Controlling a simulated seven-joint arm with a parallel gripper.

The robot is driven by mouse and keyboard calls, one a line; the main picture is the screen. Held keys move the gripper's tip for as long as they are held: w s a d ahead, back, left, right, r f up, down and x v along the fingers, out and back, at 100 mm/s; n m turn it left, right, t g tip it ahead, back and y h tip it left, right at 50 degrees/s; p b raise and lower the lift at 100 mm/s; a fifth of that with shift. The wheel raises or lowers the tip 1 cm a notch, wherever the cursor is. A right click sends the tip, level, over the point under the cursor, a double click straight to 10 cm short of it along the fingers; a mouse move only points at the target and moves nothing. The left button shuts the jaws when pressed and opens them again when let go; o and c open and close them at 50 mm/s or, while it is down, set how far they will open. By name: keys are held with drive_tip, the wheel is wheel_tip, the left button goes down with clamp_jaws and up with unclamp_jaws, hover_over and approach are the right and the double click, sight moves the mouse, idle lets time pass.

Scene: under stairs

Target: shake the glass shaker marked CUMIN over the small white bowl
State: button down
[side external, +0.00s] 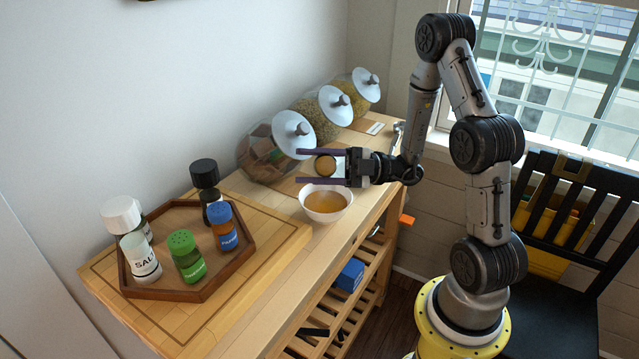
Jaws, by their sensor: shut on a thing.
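My gripper (300,167) reaches in from the right with its two dark fingers pointing left. It is shut on a small round shaker (326,165), which shows a circular orange-brown end with a pale rim toward the camera. The shaker looks tipped well over; its label is not visible, so I cannot read CUMIN. The small white bowl (305,207) stands on the wooden bench just below the gripper and holds an orange-brown liquid. The shaker is above the bowl's far side, apart from it.
A hexagonal wooden tray (250,250) on a board at left holds a SALT shaker (140,258), green-lidded (187,258), blue-lidded (225,230) and black-capped (206,180) containers. Tilted glass jars (262,152) line the wall behind the gripper. A black chair (575,240) stands right.

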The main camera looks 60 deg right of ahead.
wheel_tip(320, 180, up, 3)
drive_tip(key=shift+f, duration=0.1)
idle(0.4)
wheel_tip(320, 180, down, 3)
drive_tip(key=shift+r, duration=0.1)
idle(0.3)
idle(0.4)
